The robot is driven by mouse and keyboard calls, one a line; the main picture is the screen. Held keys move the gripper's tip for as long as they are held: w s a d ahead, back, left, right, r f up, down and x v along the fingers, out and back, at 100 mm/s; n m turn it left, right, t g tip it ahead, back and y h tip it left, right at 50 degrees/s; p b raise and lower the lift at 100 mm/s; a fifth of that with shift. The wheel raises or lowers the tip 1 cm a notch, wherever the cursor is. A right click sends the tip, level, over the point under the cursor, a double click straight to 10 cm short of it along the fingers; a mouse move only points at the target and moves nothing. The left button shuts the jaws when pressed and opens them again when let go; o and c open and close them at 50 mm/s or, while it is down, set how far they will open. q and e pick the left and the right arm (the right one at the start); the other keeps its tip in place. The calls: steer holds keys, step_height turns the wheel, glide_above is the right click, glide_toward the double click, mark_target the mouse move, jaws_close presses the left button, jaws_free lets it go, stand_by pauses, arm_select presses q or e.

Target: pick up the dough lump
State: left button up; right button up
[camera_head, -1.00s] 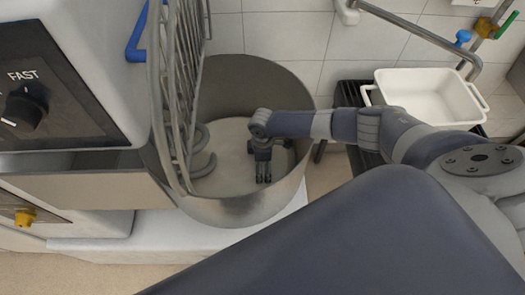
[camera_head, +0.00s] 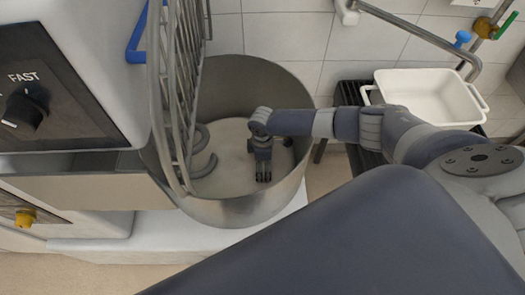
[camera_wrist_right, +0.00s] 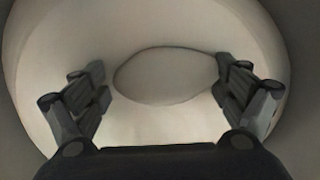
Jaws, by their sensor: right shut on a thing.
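The mixer bowl (camera_head: 235,212) is a steel bowl with a pale floor. My right gripper (camera_head: 263,178) reaches down inside it from the right, pointing downward. In the right wrist view, the dough lump (camera_wrist_right: 165,72) is a pale, smooth oval between the two dark fingers of my right gripper (camera_wrist_right: 162,88). The gripper is shut on the lump. In the head view I cannot make out the lump against the pale bowl floor. My left gripper is not in view.
A wire guard (camera_head: 181,100) stands along the bowl's left side. A spiral hook (camera_head: 204,163) is inside the bowl, left of my gripper. The mixer body (camera_head: 85,80) is at the left. A white tub (camera_head: 430,92) stands on a dark rack at the right.

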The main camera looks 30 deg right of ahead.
step_height(320, 180, up, 8)
steer(key=shift+f+p, duration=0.15)
steer(key=shift+p, duration=0.25)
steer(key=shift+r, duration=0.6)
step_height(320, 180, up, 27)
steer(key=p, duration=2.7)
steer(key=shift+f, duration=0.2)
